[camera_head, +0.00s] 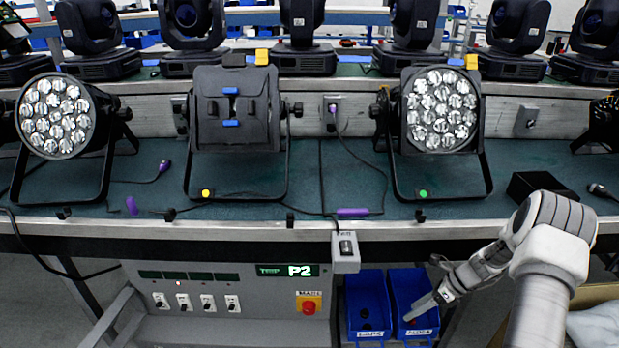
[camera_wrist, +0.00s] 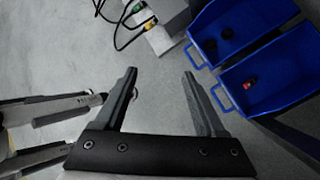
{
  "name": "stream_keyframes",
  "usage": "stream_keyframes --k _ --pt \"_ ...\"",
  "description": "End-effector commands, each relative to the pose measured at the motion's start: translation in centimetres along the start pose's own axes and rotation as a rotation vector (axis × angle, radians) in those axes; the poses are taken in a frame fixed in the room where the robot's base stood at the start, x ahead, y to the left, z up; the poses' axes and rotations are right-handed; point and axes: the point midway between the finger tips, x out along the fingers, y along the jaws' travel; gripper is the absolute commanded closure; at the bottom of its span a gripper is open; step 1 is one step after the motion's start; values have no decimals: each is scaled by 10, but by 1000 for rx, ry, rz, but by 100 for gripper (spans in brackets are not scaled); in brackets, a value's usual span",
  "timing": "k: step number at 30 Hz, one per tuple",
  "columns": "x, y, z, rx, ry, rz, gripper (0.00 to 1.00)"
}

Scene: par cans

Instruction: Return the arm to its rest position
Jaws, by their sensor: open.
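My arm reaches in from the lower right of the head view, in front of the bench. My gripper (camera_head: 412,318) is at its end, low by the right blue bin. In the wrist view my gripper (camera_wrist: 162,85) shows its two dark fingers spread wide apart, with only grey floor between them. It is open and holds nothing. The right blue bin (camera_head: 421,279) has a small dark and red item in it; the wrist view shows the red item (camera_wrist: 250,83) in the nearer bin. The left blue bin (camera_head: 367,294) holds small dark pieces.
The bench's front edge (camera_head: 200,227) runs above the bins. Three par cans stand on it: left (camera_head: 56,115), middle with its back turned (camera_head: 235,108), right (camera_head: 441,108). A small switch box (camera_head: 345,252) hangs at the edge. A control panel with a red button (camera_head: 309,303) is below.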

Motion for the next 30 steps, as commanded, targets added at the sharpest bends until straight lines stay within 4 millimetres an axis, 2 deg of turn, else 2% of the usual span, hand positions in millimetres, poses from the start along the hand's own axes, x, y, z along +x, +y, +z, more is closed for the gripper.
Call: stream_keyframes --k 1,6,15,21,30 --pt "-16 7 16 -73 22 -14 28" --pt "-62 36 58 -322 99 -43 28" --pt "-133 105 118 -755 242 -88 28" --pt "-171 160 145 -1035 340 -110 28" --pt "-215 246 164 -1440 494 -136 28"
